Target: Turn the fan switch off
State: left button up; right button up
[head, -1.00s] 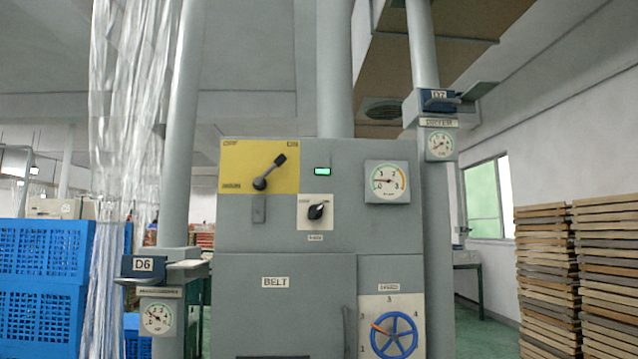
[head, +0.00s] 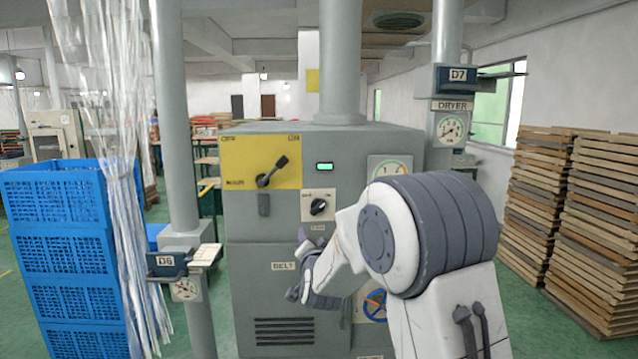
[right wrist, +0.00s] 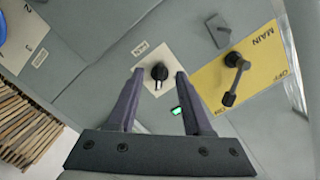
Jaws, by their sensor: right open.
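The fan switch (head: 318,207) is a small black knob on a white plate on the grey cabinet. Its grip tilts to the upper right in the head view. In the right wrist view the knob (right wrist: 159,73) shows beside a small label, with its white mark pointing down the picture. My right gripper (head: 299,266) is in front of the cabinet, below the knob in the head view. In the right wrist view its fingers (right wrist: 160,76) are open, with the knob showing in the gap between their tips. I cannot tell any contact. My left gripper is out of view.
A yellow plate (head: 235,150) with the main lever (head: 272,170) is left of the knob, and a green lamp (head: 325,166) is above it. My arm partly hides the gauge (head: 378,164) and the blue handwheel (head: 375,306). Blue crates (head: 60,245) and wooden trays (head: 545,190) flank the cabinet.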

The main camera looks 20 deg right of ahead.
aim_at(318, 209)
jog(key=shift+m+t+h, duration=0.3)
jog(key=shift+m+h, duration=0.3)
jog(key=shift+h, duration=0.1)
jog(key=w+d+r+p, duration=0.1)
jog(key=w+p, duration=0.1)
jog(key=w, duration=0.1)
jog(key=w+d+r+p, duration=0.1)
jog(key=w+d+p, duration=0.1)
jog(key=w, duration=0.1)
jog(key=w+d+r+p, duration=0.1)
jog(key=w+d+p, duration=0.1)
jog(key=w, duration=0.1)
jog(key=shift+w+d+r, duration=0.2)
jog(key=shift+w, duration=0.15)
jog(key=shift+w+d, duration=0.15)
jog(key=shift+w, duration=0.3)
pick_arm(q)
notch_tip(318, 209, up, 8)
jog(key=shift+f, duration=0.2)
pick_arm(e)
jog(key=shift+f, duration=0.1)
grip_shut()
